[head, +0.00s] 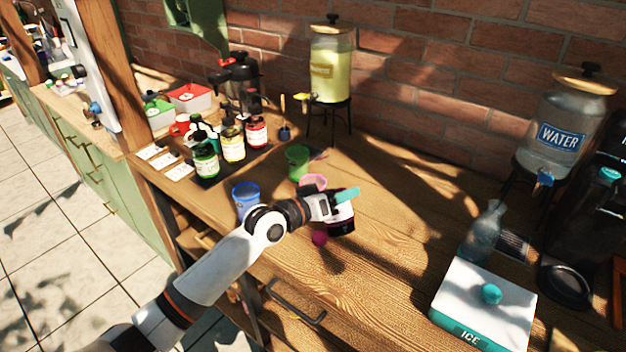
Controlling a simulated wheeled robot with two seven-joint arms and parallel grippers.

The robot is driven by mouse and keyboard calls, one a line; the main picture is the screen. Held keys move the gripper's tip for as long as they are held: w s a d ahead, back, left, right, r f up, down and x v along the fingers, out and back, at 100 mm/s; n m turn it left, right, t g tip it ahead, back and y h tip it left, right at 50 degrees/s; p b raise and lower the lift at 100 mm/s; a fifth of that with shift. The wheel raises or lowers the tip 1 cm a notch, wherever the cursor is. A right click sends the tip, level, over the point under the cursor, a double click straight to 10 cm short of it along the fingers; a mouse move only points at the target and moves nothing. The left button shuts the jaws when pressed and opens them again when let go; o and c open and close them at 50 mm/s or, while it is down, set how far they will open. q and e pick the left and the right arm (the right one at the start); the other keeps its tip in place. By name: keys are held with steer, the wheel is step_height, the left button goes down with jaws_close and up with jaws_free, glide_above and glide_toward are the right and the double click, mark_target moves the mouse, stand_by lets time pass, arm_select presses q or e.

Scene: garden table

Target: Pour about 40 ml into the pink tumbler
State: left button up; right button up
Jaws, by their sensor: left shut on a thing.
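The pink tumbler (313,182) stands on the wooden table (400,235), partly hidden behind my left gripper. My left gripper (343,204) is just in front and to the right of it, with a teal finger showing. It is shut on a dark magenta bottle (342,226) with a white part, mostly hidden by the gripper. A small magenta round thing (320,237) shows just below and left of the gripper; I cannot tell whether it belongs to the bottle. No stream of liquid is visible. My right gripper is not in view.
A blue cup (246,199) and a green cup (298,160) stand near the pink tumbler. Several labelled bottles (232,143) stand farther left. A yellow drink dispenser (331,65), water dispenser (566,125), glass bottle (484,232) and ice box (484,305) are around. The table's middle right is clear.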

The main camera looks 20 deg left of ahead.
mark_target(342, 210)
arm_select(q)
steer(key=shift+s+d+f+n+b, duration=0.1)
steer(key=shift+f+n+b, duration=0.05)
steer(key=shift+f+n, duration=0.3)
steer(key=shift+s+d+f+n+b, duration=0.15)
steer(key=shift+f+n, duration=0.2)
steer(key=shift+f, duration=0.2)
steer(key=shift+r+n+g+p, duration=0.1)
steer(key=shift+n+g+p, duration=0.2)
steer(key=shift+p, duration=0.1)
steer(key=shift+s+d, duration=0.15)
steer(key=shift+s+d+f+n+g+h+p, duration=0.2)
steer(key=shift+f+n, duration=0.1)
steer(key=shift+n, duration=0.2)
steer(key=shift+s+d+f+n+g+h+p, duration=0.1)
steer(key=shift+f+n+g+p, duration=0.15)
steer(key=shift+n, duration=0.25)
steer(key=shift+s+d+r+n+g+p, duration=0.15)
steer(key=shift+r+n+p, duration=0.15)
steer(key=shift+n+p, duration=0.2)
steer(key=shift+a+r+n+g+p, duration=0.1)
steer(key=shift+r+n+p, duration=0.25)
steer(key=shift+p, duration=0.25)
steer(key=shift+w+r+n+h+p, duration=0.2)
steer(key=shift+r+n+h+p, duration=0.1)
steer(key=shift+r+n+p, duration=0.2)
steer(key=shift+r+n+g+p, duration=0.4)
steer(key=shift+r+n+p, duration=0.05)
steer(key=shift+p, duration=0.25)
